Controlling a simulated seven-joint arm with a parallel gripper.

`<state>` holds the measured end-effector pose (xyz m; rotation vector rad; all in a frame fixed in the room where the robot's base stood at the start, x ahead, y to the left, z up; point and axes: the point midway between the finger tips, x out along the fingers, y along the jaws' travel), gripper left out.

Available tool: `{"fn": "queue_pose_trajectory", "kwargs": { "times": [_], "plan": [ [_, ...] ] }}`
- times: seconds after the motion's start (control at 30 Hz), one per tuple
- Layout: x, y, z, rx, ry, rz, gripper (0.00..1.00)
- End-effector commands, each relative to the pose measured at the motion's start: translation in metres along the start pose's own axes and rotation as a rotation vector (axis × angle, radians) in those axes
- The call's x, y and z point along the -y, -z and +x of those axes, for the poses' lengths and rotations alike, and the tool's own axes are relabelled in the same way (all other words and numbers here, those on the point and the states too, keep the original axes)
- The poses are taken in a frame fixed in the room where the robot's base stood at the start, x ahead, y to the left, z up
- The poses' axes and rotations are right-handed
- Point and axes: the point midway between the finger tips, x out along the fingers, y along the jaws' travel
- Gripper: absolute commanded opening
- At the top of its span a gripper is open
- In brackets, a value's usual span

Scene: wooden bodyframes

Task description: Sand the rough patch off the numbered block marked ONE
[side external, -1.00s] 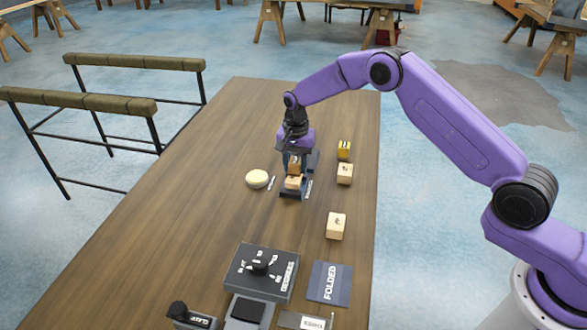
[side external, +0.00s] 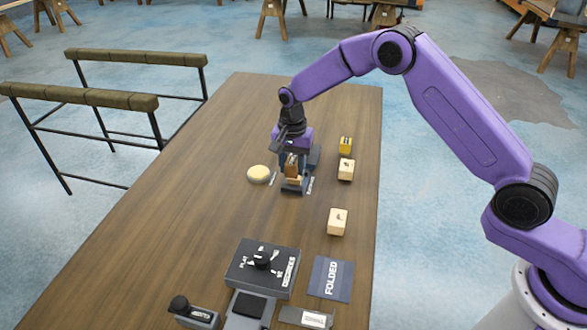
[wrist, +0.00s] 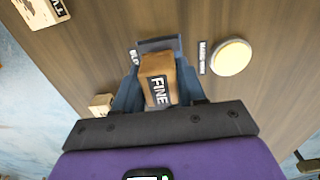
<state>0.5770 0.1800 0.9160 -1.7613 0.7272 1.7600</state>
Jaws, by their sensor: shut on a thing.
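My gripper (wrist: 158,92) is shut on a brown sanding block (wrist: 158,80) labelled FINE. In the side external view, the sanding block (side external: 291,166) is upright, low over a pale wooden block (side external: 293,181) in a dark grey holder (side external: 300,190). I cannot tell whether they touch. The sanding block hides the pale block in the wrist view, where the holder's edge (wrist: 160,44) shows. No number is readable on the held-down block. Two other pale blocks stand to the right, one farther back (side external: 346,170) and one nearer (side external: 337,222); the nearer block (wrist: 40,12) shows "TW".
A cream round pad (side external: 258,174) with a small label lies left of the holder. A yellow block (side external: 346,145) stands at the back right.

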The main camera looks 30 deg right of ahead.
Motion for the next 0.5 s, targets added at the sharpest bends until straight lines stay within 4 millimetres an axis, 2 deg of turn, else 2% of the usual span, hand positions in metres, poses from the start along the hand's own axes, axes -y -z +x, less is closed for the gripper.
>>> {"fn": "queue_pose_trajectory", "kwargs": {
  "times": [0.5],
  "plan": [
    [0.000, 0.001, -0.047, 0.000, 0.000, 0.001, 0.12]
  ]
}}
